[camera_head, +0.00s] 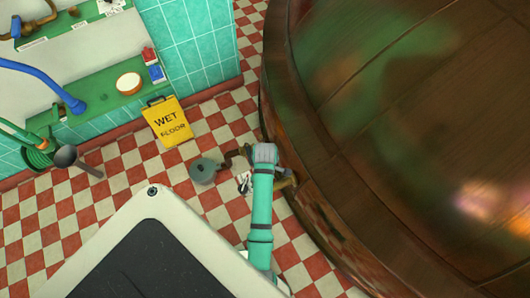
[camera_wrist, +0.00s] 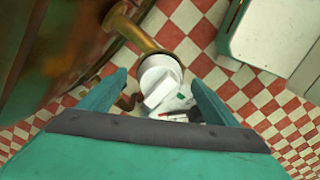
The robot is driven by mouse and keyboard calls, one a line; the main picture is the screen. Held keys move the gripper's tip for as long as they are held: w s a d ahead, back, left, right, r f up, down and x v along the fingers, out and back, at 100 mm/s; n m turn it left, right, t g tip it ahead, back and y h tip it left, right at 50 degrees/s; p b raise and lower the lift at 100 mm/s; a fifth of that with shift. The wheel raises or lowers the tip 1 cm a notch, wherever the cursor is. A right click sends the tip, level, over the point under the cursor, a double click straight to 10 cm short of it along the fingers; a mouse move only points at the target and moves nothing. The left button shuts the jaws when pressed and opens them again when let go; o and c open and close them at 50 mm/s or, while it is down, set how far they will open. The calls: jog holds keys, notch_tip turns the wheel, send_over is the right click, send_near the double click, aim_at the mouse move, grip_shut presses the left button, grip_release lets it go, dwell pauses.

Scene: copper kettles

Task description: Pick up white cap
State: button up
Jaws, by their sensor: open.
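The white cap (camera_wrist: 160,72) is in the wrist view, at the end of a brass pipe (camera_wrist: 150,35). It is round with a raised bar across its face. My gripper (camera_wrist: 160,79) is open, with one teal finger at each side of the cap in the picture. I see gaps between the cap and both fingers, and the fingers do not grip it. How far the cap lies beyond the fingertips is hard to tell. In the head view I cannot make out the cap, and my teal arm hides part of that area.
A large copper kettle (camera_head: 400,110) fills the right of the head view, close to my arm. A yellow wet floor sign (camera_head: 167,122) and a grey round object (camera_head: 203,171) are on the checkered floor to the left. Teal shelving (camera_head: 100,82) stands at the upper left.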

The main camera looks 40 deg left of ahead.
jog(key=shift+f, duration=0.55)
jog(key=shift+s+a+f, duration=0.2)
jog(key=shift+a+f, duration=0.1)
jog(key=shift+d, duration=0.1)
jog(key=c, duration=1.1)
jog(key=shift+w, duration=0.1)
jog(key=shift+r, duration=0.45)
notch_tip(320, 180, up, 2)
jog(key=shift+w+r, duration=0.1)
jog(key=s+d+r, duration=0.2)
jog(key=s+r, duration=0.1)
jog(key=s, duration=0.1)
jog(key=s+d+r, duration=0.3)
jog(key=s, duration=0.1)
jog(key=s+d+r, duration=0.2)
jog(key=s+r, duration=0.2)
jog(key=shift+s+d, duration=0.15)
jog(key=shift+d, duration=0.05)
